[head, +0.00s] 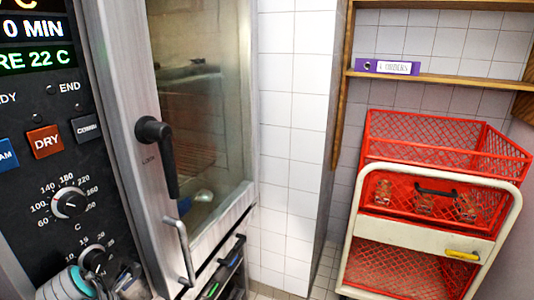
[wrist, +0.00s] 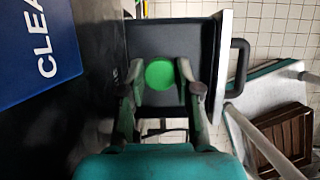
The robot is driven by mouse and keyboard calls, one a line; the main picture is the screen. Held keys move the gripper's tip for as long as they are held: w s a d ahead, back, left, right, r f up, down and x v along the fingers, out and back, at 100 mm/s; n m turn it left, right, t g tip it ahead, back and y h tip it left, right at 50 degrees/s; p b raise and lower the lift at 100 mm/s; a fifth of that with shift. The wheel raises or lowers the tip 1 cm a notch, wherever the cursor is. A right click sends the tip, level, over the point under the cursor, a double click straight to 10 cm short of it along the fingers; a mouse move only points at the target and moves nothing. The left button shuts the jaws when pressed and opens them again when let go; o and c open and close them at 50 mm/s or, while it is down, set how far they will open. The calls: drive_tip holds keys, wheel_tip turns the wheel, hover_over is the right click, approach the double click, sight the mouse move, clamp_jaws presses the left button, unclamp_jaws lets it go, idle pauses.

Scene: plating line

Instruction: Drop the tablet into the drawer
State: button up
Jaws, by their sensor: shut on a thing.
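The tablet (wrist: 163,75) is a bright green disc in the wrist view. My gripper (wrist: 161,72) is shut on it, with one grey-green finger at each side. Behind and around the tablet in that view is the open drawer (wrist: 202,35), a dark box with a pale front panel and a black bar handle at its right. The tablet appears over the drawer's dark inside; its height above the bottom is hard to tell. In the head view, part of my arm shows at the lower left, and I cannot make out the tablet or the drawer there.
A blue sign (wrist: 38,50) is left of the drawer. A brown crate (wrist: 285,135) stands at the lower right. In the head view, an oven door (head: 200,100) stands shut, and a cart with red mesh baskets (head: 440,150) is at the right, below a shelf with a purple binder (head: 385,66).

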drive_tip(key=shift+f, duration=0.7)
drive_tip(key=o, duration=1.1)
drive_tip(key=shift+r, duration=0.1)
